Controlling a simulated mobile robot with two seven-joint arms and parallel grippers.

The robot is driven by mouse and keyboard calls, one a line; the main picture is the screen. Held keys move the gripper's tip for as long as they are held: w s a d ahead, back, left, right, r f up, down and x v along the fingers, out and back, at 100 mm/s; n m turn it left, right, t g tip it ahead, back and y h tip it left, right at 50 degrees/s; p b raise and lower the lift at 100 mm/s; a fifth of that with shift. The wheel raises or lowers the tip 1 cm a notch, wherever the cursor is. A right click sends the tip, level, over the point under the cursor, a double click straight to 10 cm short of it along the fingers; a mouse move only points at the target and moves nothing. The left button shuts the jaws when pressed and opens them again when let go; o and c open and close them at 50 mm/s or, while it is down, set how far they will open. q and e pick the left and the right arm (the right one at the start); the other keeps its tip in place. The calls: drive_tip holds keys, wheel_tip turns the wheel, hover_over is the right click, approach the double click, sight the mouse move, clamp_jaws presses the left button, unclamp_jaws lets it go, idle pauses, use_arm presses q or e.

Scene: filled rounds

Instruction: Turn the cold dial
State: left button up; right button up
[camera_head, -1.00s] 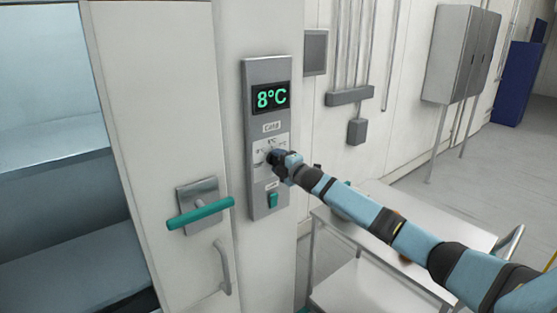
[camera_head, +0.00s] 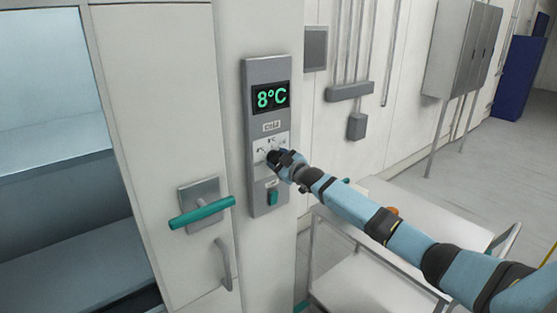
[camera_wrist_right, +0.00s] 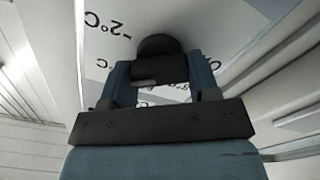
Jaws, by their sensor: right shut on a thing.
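The cold dial is a dark round knob on a grey control panel (camera_head: 256,205), seen in the head view below a display (camera_head: 270,97) that reads 8°C. In the wrist view the black dial (camera_wrist_right: 158,45) stands between the two blue fingers, with a printed -2°C mark on the plate behind it. My right gripper (camera_head: 277,160) is shut on the dial; it also shows in the wrist view (camera_wrist_right: 160,78). The gripper hides most of the dial in the head view. My left gripper is in neither view.
A green switch (camera_head: 272,198) sits below the dial. A door with a teal handle (camera_head: 201,213) is left of the panel, beside open shelves (camera_head: 60,150). Grey cabinets (camera_head: 455,55) hang on the far wall.

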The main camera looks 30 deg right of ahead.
drive_tip(key=m, duration=0.3)
drive_tip(key=shift+m, duration=0.4)
drive_tip(key=m, duration=0.4)
drive_tip(key=shift+m+b, duration=0.35)
drive_tip(key=shift+m, duration=0.05)
drive_tip(key=shift+m, duration=0.3)
drive_tip(key=o, duration=0.9)
